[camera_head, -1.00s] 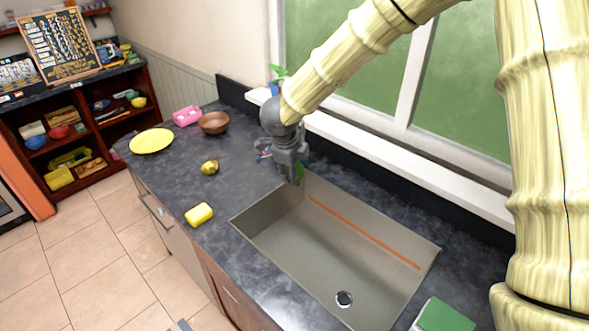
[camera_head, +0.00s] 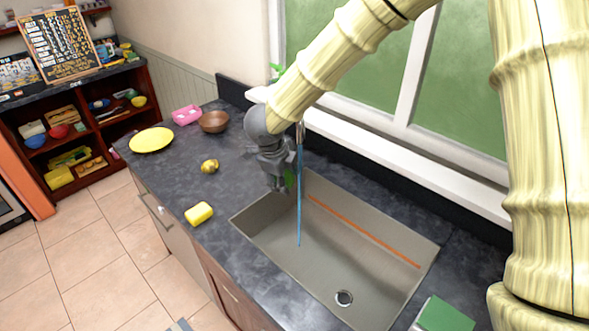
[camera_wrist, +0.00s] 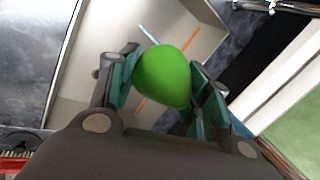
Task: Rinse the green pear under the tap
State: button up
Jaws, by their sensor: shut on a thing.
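The green pear (camera_wrist: 163,76) is held between the two fingers of my gripper (camera_wrist: 160,85) in the wrist view. In the head view my gripper (camera_head: 282,188) is over the left end of the sink (camera_head: 350,262), and only a sliver of green shows at its fingers. A thin blue stream of water (camera_head: 299,205) falls into the sink just right of my gripper. In the head view the stream looks beside the pear; I cannot tell whether it touches it. The tap (camera_wrist: 268,6) shows partly at the top of the wrist view and is mostly hidden in the head view.
A yellow sponge (camera_head: 199,213) and a yellowish round fruit (camera_head: 210,166) lie on the counter left of the sink. A yellow plate (camera_head: 151,140), brown bowl (camera_head: 214,122) and pink container (camera_head: 186,115) stand farther back. A green-topped block (camera_head: 445,316) is at the front right.

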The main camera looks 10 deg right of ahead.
jog(key=shift+s+a, duration=1.05)
jog(key=shift+a, duration=0.05)
dwell(0.8)
jog(key=s+a+r+p, duration=0.3)
jog(key=r, duration=0.1)
jog(key=shift+s+a, duration=0.2)
jog(key=shift+a, duration=0.1)
dwell(0.4)
dwell(0.5)
